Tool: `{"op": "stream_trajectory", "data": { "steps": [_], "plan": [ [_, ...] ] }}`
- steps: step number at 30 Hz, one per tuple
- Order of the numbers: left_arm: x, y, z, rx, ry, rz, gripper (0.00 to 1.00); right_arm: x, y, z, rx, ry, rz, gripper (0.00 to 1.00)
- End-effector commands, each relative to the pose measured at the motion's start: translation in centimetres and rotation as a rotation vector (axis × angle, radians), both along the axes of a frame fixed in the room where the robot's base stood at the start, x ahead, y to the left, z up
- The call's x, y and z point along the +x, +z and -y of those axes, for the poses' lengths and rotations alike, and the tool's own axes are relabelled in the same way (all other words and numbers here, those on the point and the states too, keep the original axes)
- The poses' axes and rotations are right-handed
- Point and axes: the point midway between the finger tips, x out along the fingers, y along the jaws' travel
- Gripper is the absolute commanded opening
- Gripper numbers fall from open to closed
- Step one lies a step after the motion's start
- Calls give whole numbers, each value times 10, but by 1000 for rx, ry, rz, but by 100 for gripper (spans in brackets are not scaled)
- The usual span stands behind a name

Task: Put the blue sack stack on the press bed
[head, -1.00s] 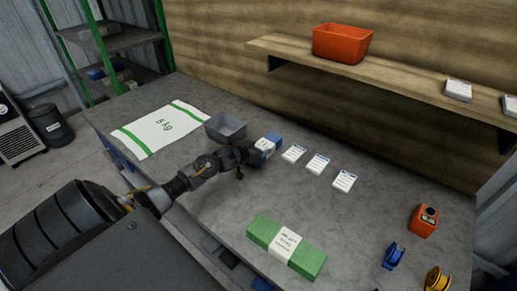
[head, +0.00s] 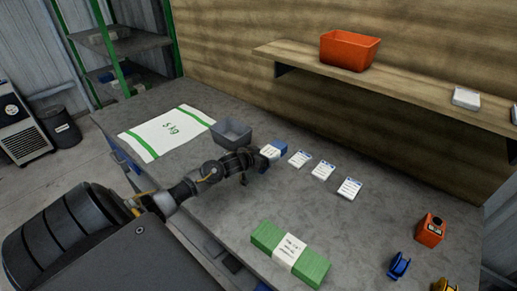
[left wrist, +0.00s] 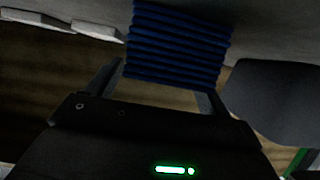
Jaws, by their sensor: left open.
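The blue sack stack (head: 281,147), with a white band, lies on the grey table just beyond my left gripper (head: 260,163). In the left wrist view the stack (left wrist: 178,45) shows as dark blue layers in front of the gripper (left wrist: 160,85). The fingers are apart, one towards each side of the stack; I cannot tell whether they touch it. The gripper partly hides the stack in the head view. I cannot make out a press bed in these frames. My right gripper is not in view.
Several white cards lie to the right, including one (head: 323,170). A green stack (head: 265,238) lies nearer. An orange bin (head: 349,50) sits on the shelf.

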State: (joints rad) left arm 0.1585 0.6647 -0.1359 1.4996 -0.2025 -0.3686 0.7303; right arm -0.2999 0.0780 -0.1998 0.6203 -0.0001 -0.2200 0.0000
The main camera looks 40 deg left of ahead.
Motion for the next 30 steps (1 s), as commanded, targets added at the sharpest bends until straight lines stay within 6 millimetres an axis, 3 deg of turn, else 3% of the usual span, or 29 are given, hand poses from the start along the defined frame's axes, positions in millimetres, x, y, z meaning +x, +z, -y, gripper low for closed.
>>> {"op": "stream_trajectory", "data": {
  "steps": [15, 21, 30],
  "plan": [
    [-89, 35, 2, 2, -2, -3, 81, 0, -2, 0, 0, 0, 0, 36],
    [-107, 43, 2, 0, -1, -1, 81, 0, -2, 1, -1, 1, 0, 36],
    [-111, 53, 2, 0, 0, 0, 81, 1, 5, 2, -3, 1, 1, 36]
  ]
}}
